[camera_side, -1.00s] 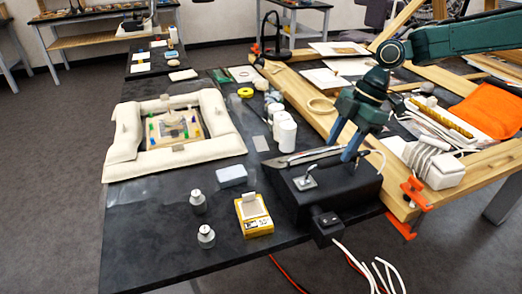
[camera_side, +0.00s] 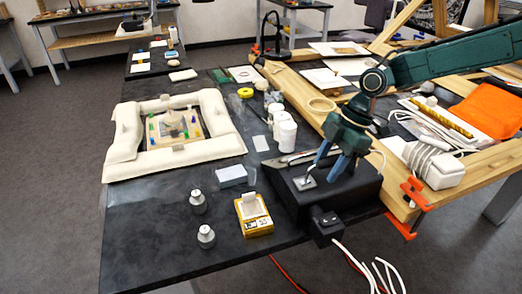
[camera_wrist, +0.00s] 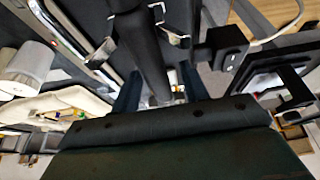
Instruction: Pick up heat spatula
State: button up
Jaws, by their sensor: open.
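The heat spatula appears to be the slim, long tool (camera_side: 292,158) lying along the top of the black box (camera_side: 352,192) in the side view. My gripper (camera_side: 330,167) is over the box with its blue fingers pointing down, spread and apart. The fingers and wrist hide part of the tool. In the wrist view a dark round handle (camera_wrist: 143,45) runs between the two fingers of my gripper (camera_wrist: 160,92), with a pale metal part near its lower end. I cannot tell whether the fingers touch it.
A metal bracket (camera_side: 308,182) stands on the box. White cups (camera_side: 286,135), a yellow box (camera_side: 254,214) and metal weights (camera_side: 206,237) stand nearby. A cushioned frame (camera_side: 225,125) lies to the left. A wooden frame edge (camera_side: 392,205) and cables are to the right.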

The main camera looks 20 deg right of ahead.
aim_at(330, 159)
dwell(0.4)
grip_shut()
jog(key=shift+r, duration=0.15)
notch_tip(330, 159, up, 20)
jog(key=shift+f, duration=0.25)
dwell(0.7)
jog(key=shift+r, duration=0.1)
jog(key=shift+a, duration=0.15)
dwell(0.7)
